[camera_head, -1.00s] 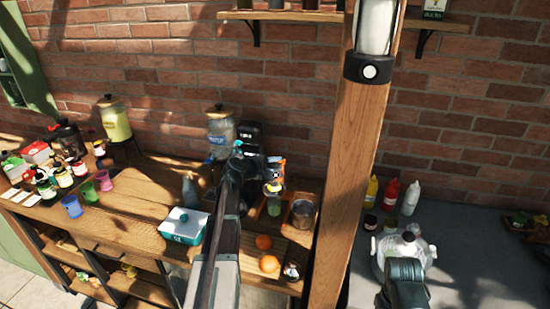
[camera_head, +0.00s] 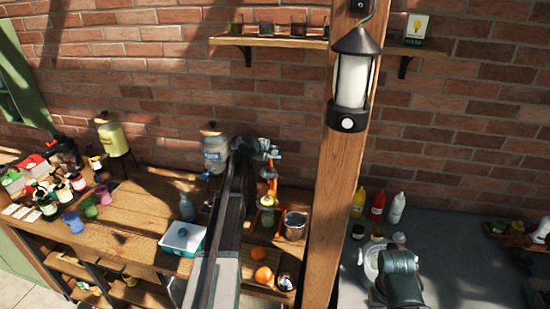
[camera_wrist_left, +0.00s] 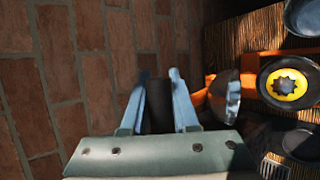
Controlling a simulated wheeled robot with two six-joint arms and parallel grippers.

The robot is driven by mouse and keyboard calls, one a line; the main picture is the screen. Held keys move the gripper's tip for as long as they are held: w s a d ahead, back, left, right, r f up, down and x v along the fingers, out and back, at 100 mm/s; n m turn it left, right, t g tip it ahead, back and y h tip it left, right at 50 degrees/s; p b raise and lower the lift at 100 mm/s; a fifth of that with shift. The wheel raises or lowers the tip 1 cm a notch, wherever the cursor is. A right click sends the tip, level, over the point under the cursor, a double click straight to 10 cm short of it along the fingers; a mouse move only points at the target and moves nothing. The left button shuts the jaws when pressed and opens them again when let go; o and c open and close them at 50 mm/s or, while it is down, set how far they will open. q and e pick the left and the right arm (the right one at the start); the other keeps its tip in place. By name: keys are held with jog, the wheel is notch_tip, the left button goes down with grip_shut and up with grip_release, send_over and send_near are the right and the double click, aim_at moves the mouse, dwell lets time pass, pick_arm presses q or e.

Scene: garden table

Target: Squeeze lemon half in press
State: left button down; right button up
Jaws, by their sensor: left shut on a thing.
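The orange press (camera_head: 268,187) stands on the wooden counter beyond my left arm. My left gripper (camera_head: 270,150) is above it, partly hidden by its own wrist. In the left wrist view, its two fingers (camera_wrist_left: 158,92) are shut on the dark lever handle (camera_wrist_left: 161,105) of the press. The metal pressing dome (camera_wrist_left: 224,95) hangs on the orange arm, tilted and apart from the black-rimmed cup. A yellow ring with a dark star-shaped centre (camera_wrist_left: 288,85) sits in that cup; I cannot tell if it is the lemon half. A greenish glass (camera_head: 267,218) stands under the press. My right gripper is not visible.
A metal pot (camera_head: 295,226) stands right of the press. Oranges (camera_head: 263,275) lie in front, and a teal-white box (camera_head: 183,239) left of my arm. A wooden post (camera_head: 342,190) rises on the right. A water dispenser (camera_head: 215,152) stands behind.

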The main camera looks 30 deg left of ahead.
pick_arm(q)
jog(key=shift+w+a, duration=0.6)
jog(key=shift+w, duration=0.1)
jog(key=shift+s+f, duration=0.1)
dwell(0.7)
jog(key=c, duration=1)
grip_release()
jog(key=o, duration=0.3)
jog(key=shift+w+a+f, duration=0.25)
jog(key=shift+w, duration=0.05)
jog(key=shift+r, duration=0.1)
